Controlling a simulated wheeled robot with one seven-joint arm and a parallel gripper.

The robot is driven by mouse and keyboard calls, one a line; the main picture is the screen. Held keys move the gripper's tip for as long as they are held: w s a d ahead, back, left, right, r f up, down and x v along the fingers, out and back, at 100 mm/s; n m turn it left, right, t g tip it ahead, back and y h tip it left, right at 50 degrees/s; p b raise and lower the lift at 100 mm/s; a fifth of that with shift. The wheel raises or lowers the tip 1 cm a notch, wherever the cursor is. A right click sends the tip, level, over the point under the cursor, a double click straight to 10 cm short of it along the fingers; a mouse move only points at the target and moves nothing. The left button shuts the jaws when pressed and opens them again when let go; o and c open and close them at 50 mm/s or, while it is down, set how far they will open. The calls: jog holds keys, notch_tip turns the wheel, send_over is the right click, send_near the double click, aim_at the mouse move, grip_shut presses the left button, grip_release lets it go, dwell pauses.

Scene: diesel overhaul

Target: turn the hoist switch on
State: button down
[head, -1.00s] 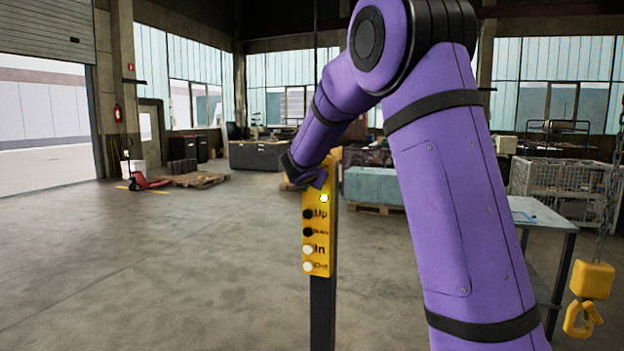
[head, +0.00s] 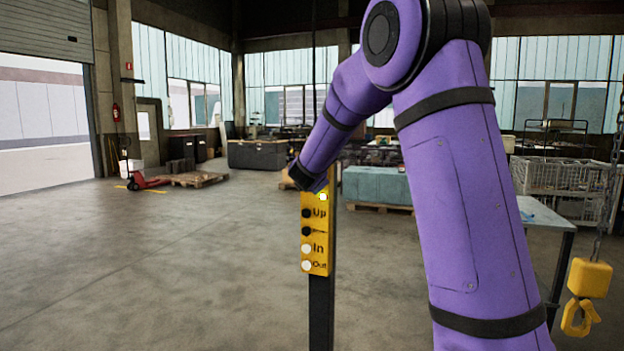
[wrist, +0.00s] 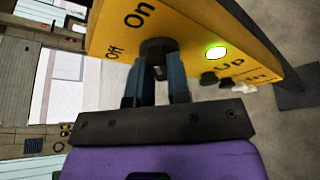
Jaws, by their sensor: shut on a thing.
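The yellow hoist control box (head: 319,240) stands upright on a dark post, and its face also fills the top of the wrist view (wrist: 190,25). A dark switch knob (wrist: 156,47) sits on it, near the words "On" and "Off". My gripper (wrist: 160,72) is shut on this knob, with one blue finger on each side. A round lamp (wrist: 216,53) on the box glows green; in the head view the lamp (head: 323,197) looks bright and yellowish. In the head view my forearm hides the knob and my fingers.
Buttons marked "Up", "In" and "Out" run down the box below the lamp. A yellow hoist hook (head: 580,315) hangs on a chain at the right, beside a grey table (head: 545,216). The floor left of the post is clear.

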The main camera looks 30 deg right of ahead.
jog(key=c, duration=1.1)
grip_release()
jog(key=v, duration=1)
jog(key=shift+s+a, duration=0.2)
jog(key=shift+s, duration=0.1)
